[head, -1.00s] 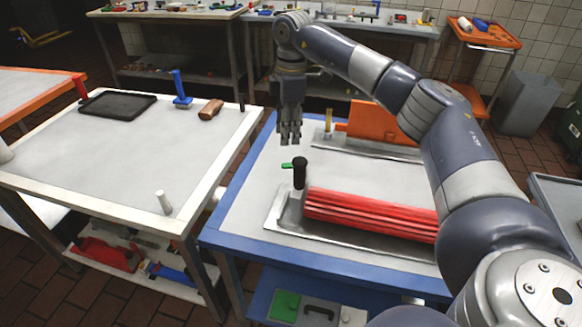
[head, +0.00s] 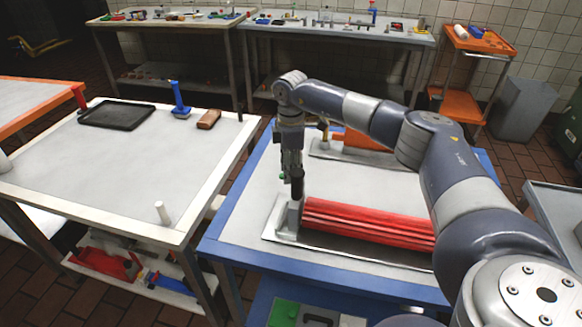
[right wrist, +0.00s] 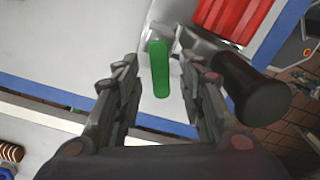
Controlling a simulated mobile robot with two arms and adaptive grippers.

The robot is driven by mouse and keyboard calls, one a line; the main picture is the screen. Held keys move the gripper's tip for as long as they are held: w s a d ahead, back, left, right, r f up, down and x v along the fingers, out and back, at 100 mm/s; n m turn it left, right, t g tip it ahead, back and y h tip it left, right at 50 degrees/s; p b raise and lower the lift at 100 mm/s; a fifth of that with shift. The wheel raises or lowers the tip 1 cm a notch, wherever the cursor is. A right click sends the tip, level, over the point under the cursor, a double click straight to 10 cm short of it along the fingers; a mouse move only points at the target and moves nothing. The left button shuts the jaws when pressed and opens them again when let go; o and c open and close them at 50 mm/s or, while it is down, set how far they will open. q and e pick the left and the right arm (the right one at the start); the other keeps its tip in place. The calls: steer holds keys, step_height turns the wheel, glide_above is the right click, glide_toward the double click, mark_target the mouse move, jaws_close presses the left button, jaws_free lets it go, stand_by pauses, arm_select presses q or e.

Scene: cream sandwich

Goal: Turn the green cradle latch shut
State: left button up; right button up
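The green latch (right wrist: 159,70) shows in the right wrist view as a rounded bar between the open fingers of my right gripper (right wrist: 160,88); I cannot tell whether they touch it. In the head view my right gripper (head: 291,172) points down at the left end of the grey cradle (head: 275,230), and only a speck of green shows beside it. A black knob (right wrist: 252,90) stands right of the fingers in the wrist view. The cradle holds a red ribbed bundle (head: 365,224), also at the top of the wrist view (right wrist: 232,15). My left gripper is out of view.
The cradle sits on a blue-edged table (head: 225,225). Behind it is an orange piece (head: 360,139) on a second metal plate. A white table (head: 80,165) at left carries a black tray (head: 117,114) and a blue-handled tool (head: 180,100). Space left of the cradle is clear.

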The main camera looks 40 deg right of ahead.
jaws_close()
steer(key=shift+s+n, duration=0.1)
steer(key=shift+n, duration=0.3)
steer(key=shift+s+n+p, duration=0.2)
steer(key=shift+n+p, duration=0.3)
steer(key=shift+n, duration=0.4)
steer(key=shift+s+d+n+p, duration=0.1)
steer(key=shift+s+n+p, duration=0.15)
steer(key=shift+n, duration=1.5)
steer(key=shift+s+n+p, duration=0.1)
steer(key=shift+s+n, duration=0.3)
steer(key=shift+n, duration=1.3)
steer(key=shift+s+d+n+p, duration=0.1)
steer(key=shift+s+n+p, duration=0.15)
steer(key=shift+n, duration=1.5)
steer(key=shift+s, duration=0.1)
